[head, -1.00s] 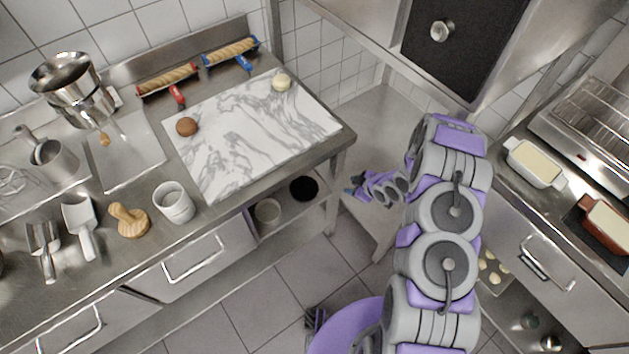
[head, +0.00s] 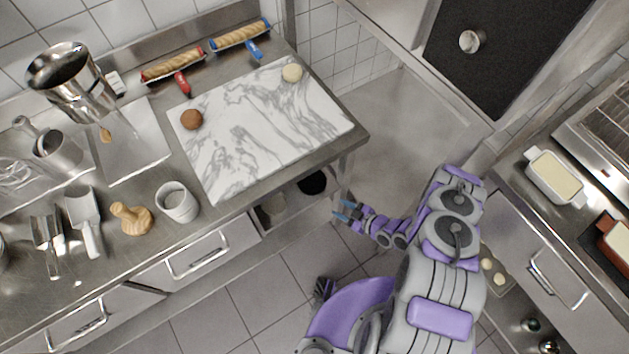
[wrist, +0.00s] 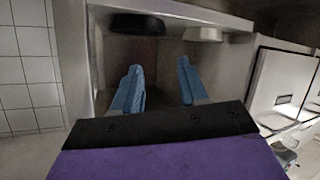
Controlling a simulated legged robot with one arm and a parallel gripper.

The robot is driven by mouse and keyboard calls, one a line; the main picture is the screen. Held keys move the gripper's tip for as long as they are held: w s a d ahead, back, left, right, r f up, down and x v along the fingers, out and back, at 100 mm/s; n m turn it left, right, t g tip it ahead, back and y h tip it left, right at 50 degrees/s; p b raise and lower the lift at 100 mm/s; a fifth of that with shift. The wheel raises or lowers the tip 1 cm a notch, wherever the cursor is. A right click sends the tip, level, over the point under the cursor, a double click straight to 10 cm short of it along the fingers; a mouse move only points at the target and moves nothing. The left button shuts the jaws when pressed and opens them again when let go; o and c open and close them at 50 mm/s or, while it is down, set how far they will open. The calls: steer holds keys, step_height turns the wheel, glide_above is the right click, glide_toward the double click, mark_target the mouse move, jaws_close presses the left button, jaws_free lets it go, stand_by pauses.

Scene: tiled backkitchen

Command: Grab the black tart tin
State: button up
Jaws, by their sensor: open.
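The black tart tin (head: 313,183) is a dark round shape on the lower shelf under the marble-topped counter, partly hidden by the counter edge. In the wrist view a dark round tin (wrist: 137,24) shows at the top, beyond the left fingertip. My gripper (head: 343,210) is at the right end of that shelf, beside the table leg and apart from the tin. In the wrist view its two blue fingers (wrist: 160,68) are spread with nothing between them.
Drawer fronts (head: 195,255) lie to the left. The tiled floor (head: 285,285) in front is open.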

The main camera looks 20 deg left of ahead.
steer(key=b, duration=0.3)
glide_toward(309, 194)
steer(key=x, duration=0.4)
steer(key=shift+w+a+f, duration=0.1)
steer(key=shift+w+a, duration=0.1)
steer(key=shift+w, duration=0.1)
steer(key=shift+b+x, duration=0.8)
steer(key=shift+x, duration=1.75)
steer(key=shift+s+a, duration=0.1)
steer(key=shift+a, duration=0.05)
steer(key=shift+c, duration=0.2)
jaws_close()
